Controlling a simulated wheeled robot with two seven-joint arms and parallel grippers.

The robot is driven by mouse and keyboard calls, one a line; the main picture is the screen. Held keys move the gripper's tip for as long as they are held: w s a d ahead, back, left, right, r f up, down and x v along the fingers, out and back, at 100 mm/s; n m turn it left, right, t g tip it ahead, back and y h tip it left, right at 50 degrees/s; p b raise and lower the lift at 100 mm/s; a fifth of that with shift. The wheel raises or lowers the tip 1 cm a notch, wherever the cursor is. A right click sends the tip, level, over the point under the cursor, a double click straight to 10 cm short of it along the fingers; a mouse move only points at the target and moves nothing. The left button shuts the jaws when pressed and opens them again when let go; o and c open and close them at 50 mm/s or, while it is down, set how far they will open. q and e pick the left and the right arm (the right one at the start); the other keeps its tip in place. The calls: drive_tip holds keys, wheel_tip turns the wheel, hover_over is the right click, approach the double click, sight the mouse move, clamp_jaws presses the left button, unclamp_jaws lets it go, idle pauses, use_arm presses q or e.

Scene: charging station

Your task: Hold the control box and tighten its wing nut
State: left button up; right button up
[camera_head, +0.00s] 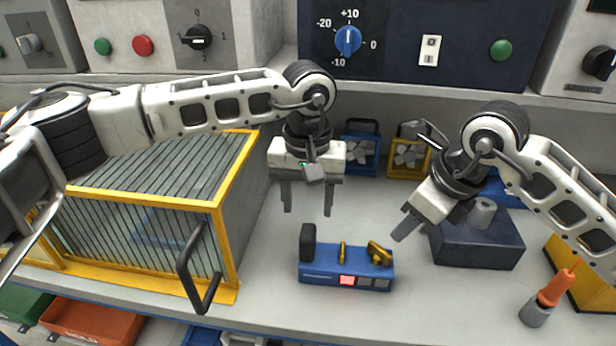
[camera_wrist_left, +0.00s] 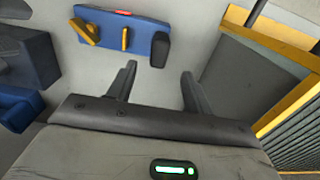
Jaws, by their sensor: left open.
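The control box (camera_head: 318,270) is a low blue box on the bench. It has a black block (camera_head: 308,243) at its left end, a thin yellow upright tab, a yellow wing nut (camera_head: 380,253) near its right end and a red lit square on its front. In the left wrist view the blue box (camera_wrist_left: 143,38) lies beyond the fingers, with the wing nut (camera_wrist_left: 84,31) at its left. My left gripper (camera_head: 307,212) is open and empty above and behind the box, pointing down. My right gripper (camera_head: 401,223) seems open and empty, tilted, above and right of the box.
A yellow-framed cage (camera_head: 140,198) with a black handle (camera_head: 192,268) stands left of the box. A dark blue block (camera_head: 478,245) and an orange-handled tool (camera_head: 548,297) are at right. Small fan units (camera_head: 408,156) stand at the back. Bench around the box is clear.

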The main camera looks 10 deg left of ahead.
sight(380, 248)
use_arm(q)
wheel_tip(380, 248, down, 10)
idle(0.4)
clamp_jaws()
use_arm(e)
drive_tip(key=shift+c, duration=0.6)
drive_tip(key=w+a+r+m+g+h, duration=0.1)
drive_tip(key=w+a+r+g+h, duration=0.1)
drive_tip(key=a+r+h, duration=0.15)
use_arm(q)
drive_tip(key=shift+r, duration=0.1)
use_arm(e)
wheel_tip(380, 248, down, 13)
drive_tip(key=shift+w+r, duration=0.1)
